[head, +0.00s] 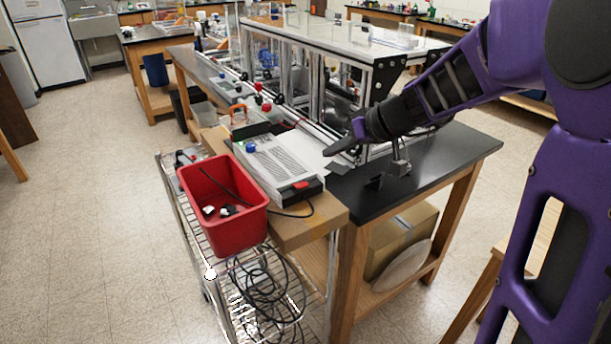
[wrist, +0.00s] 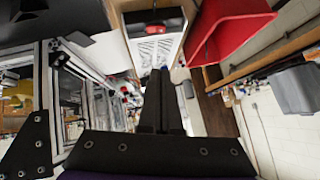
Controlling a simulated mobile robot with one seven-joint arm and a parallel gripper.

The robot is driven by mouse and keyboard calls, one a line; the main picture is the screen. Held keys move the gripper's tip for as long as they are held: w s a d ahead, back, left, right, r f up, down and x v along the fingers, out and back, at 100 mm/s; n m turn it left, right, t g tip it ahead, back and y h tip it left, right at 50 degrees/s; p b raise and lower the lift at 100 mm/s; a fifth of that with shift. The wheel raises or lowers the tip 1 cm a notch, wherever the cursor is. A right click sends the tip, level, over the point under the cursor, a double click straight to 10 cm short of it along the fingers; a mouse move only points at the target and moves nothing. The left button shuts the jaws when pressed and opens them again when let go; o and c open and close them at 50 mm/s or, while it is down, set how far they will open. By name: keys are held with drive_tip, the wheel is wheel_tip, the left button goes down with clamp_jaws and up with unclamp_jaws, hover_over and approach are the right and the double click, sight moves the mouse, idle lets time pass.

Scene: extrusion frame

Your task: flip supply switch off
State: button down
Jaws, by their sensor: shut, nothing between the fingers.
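The supply (head: 275,163) is a light grey vented box with a dark front end, lying on the wooden edge of the bench. A red switch (head: 301,185) sits on its near end; I cannot tell which way it is set. In the wrist view the supply (wrist: 155,48) is beyond my fingers, with the red switch (wrist: 153,29) near the top. My gripper (head: 330,150) is shut and empty, above and to the right of the supply, apart from the switch. In the wrist view the shut fingers (wrist: 159,74) point toward the supply.
A red bin (head: 222,200) with small parts stands on a wire cart left of the supply; it also shows in the wrist view (wrist: 228,28). The aluminium extrusion frame (head: 345,60) stands behind my gripper. A dark cable hangs near the supply's front. The black benchtop (head: 430,170) at right is mostly clear.

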hover_over(298, 185)
drive_tip(key=d, duration=0.2)
wheel_tip(298, 185, down, 7)
drive_tip(key=shift+s+a+f, duration=0.1)
drive_tip(key=shift+s+f, duration=0.2)
drive_tip(key=shift+f, duration=0.3)
drive_tip(key=shift+s+f, duration=0.25)
drive_tip(key=shift+f, duration=0.35)
drive_tip(key=shift+s+a+f, duration=0.1)
drive_tip(key=shift+a+f, duration=0.05)
drive_tip(key=shift+f, duration=0.5)
drive_tip(key=f+b, duration=0.1)
drive_tip(key=b, duration=0.2)
drive_tip(key=shift+s+a+f+h, duration=0.1)
drive_tip(key=shift+a+h, duration=0.05)
drive_tip(key=shift+h, duration=0.15)
drive_tip(key=shift+s+r, duration=0.1)
drive_tip(key=shift+r, duration=0.25)
drive_tip(key=shift+f, duration=0.1)
